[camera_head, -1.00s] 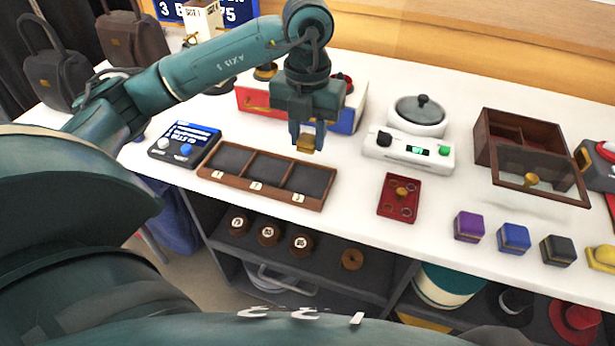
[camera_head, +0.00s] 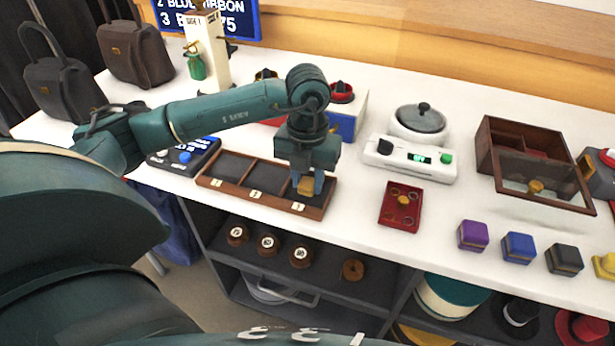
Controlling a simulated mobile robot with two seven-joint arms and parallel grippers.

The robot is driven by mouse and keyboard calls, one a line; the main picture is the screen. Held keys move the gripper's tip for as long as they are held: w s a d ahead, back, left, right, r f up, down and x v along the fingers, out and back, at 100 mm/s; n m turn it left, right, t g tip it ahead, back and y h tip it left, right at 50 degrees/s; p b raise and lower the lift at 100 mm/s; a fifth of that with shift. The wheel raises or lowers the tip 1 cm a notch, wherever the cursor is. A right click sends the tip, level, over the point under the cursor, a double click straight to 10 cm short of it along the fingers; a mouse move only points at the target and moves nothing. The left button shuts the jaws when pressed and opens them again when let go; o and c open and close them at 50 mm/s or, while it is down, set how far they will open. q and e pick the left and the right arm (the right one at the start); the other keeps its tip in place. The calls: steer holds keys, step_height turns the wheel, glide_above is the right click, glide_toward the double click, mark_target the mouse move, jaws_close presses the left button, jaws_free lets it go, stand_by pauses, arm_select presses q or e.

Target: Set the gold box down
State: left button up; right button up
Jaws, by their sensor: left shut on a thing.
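The gold box (camera_head: 306,187) is small and sits between the fingers of my left gripper (camera_head: 306,184). The gripper is shut on it and points down over the right compartment, marked 3, of the wooden three-compartment tray (camera_head: 223,185). The box is low, at or just above the compartment floor; I cannot tell whether it touches. The left and middle compartments look empty. My right gripper is not in view.
A white scale (camera_head: 408,160) and a red tray (camera_head: 400,206) stand to the right. A wooden case with a glass door (camera_head: 545,172) is farther right. Purple (camera_head: 473,235), blue (camera_head: 518,247) and black (camera_head: 564,259) boxes line the front edge.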

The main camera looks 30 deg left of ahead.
arm_select(q)
steer(key=o, duration=1)
steer(key=shift+f, duration=0.1)
steer(key=shift+c, duration=0.2)
